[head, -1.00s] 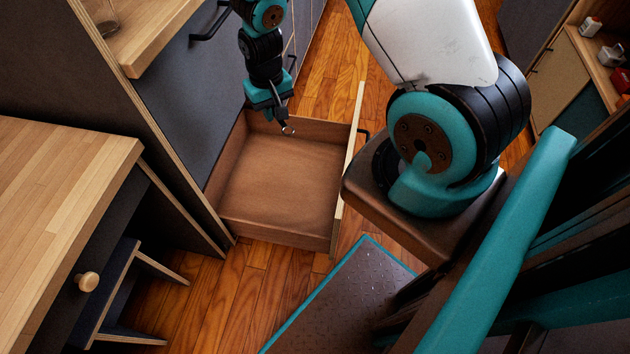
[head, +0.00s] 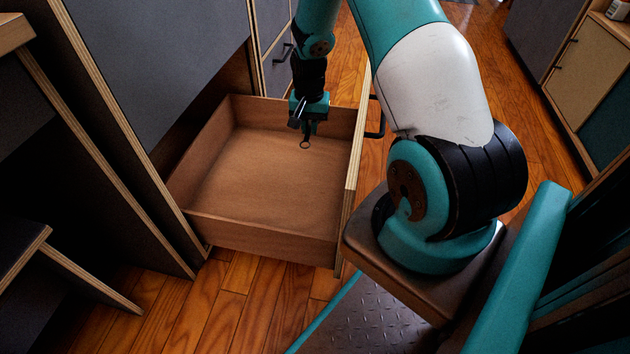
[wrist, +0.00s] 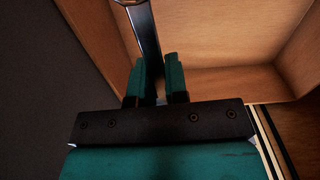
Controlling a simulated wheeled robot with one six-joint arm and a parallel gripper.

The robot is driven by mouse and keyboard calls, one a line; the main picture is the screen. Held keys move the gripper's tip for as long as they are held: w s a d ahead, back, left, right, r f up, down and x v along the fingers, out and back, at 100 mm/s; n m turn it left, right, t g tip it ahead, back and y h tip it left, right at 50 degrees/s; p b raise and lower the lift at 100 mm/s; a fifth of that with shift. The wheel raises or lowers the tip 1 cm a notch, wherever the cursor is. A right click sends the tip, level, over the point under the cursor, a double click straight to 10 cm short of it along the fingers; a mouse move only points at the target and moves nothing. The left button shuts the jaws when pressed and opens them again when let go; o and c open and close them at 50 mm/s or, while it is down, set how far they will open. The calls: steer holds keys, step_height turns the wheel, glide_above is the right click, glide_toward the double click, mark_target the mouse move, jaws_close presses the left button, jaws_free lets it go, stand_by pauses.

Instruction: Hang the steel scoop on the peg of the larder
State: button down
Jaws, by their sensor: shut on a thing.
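My gripper (head: 308,127) hangs over the far right part of an open drawer in the head view. Its two green fingers also show in the wrist view (wrist: 157,78), shut on the steel scoop. In the wrist view, the scoop (wrist: 143,32) is a flat, shiny strip running up from between the fingers. A small ring at its end (head: 305,144) points down toward the drawer in the head view. The rest of the scoop is hidden or too small to tell. No peg shows in either view.
The open wooden drawer (head: 262,252) looks empty and juts from the dark cabinet (head: 165,60). Its front with a black handle (head: 377,118) is at the right. A dark stand with pale edges (head: 85,275) is at the left. Wooden floor (head: 235,300) is clear below the drawer.

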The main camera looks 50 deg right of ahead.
mark_target(312, 183)
steer(key=shift+d+f, duration=0.3)
steer(key=shift+f, duration=0.25)
step_height(312, 183, down, 20)
steer(key=b, duration=1)
steer(key=shift+r, duration=0.25)
steer(key=shift+f+b, duration=0.2)
steer(key=shift+b, duration=0.1)
steer(key=c, duration=1.1)
jaws_free()
steer(key=shift+c, duration=0.2)
steer(key=shift+f+b, duration=0.2)
steer(key=shift+b, duration=0.45)
